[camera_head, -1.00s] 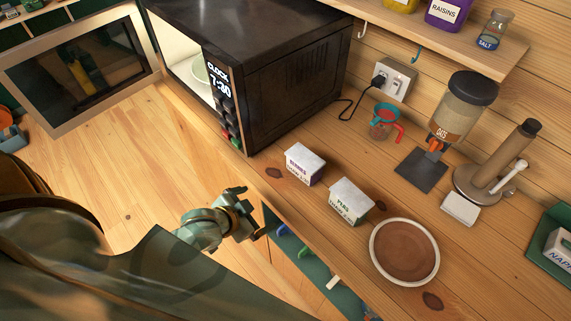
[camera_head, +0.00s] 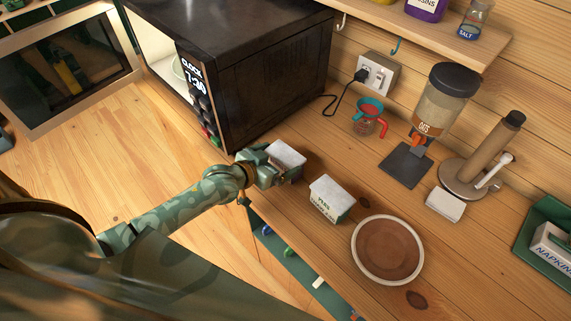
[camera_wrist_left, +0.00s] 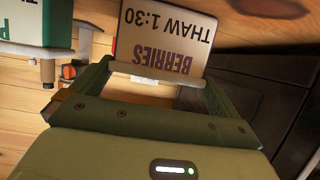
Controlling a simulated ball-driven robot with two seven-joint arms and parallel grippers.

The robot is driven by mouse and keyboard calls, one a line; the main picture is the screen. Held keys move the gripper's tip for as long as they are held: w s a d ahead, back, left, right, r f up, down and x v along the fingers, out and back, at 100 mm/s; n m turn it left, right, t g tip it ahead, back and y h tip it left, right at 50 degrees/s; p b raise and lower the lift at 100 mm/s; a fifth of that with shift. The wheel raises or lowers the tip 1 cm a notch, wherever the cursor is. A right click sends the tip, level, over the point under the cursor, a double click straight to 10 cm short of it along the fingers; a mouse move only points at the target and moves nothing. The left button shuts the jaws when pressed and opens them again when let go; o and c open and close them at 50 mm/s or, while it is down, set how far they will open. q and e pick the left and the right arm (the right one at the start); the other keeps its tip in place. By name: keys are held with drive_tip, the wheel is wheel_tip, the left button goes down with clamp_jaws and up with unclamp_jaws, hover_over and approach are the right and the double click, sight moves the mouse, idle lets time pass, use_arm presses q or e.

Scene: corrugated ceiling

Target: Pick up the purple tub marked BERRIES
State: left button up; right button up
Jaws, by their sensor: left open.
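The BERRIES tub (camera_head: 287,154) stands on the wooden counter near the microwave, its white lid uppermost and its front mostly hidden by my left gripper (camera_head: 276,174) in the head view. In the left wrist view the tub (camera_wrist_left: 165,38) appears upside down, with "BERRIES" and "THAW 1:30" on its pale face. My left gripper (camera_wrist_left: 158,78) is open, its fingers apart on either side of the tub's near edge. I cannot tell whether either finger touches it. My right gripper is in neither view.
The PEAS tub (camera_head: 329,200) stands close on the right of the BERRIES tub. The black microwave (camera_head: 265,95) stands close behind on the left, its door open. A brown plate (camera_head: 388,248) lies to the right.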

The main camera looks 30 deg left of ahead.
sight(283, 157)
use_arm(q)
drive_tip(key=b+x, duration=0.1)
drive_tip(key=x, duration=0.4)
drive_tip(key=shift+w+d+f, duration=0.1)
drive_tip(key=shift+f, duration=0.1)
drive_tip(key=shift+r, duration=0.1)
drive_tip(key=c, duration=0.7)
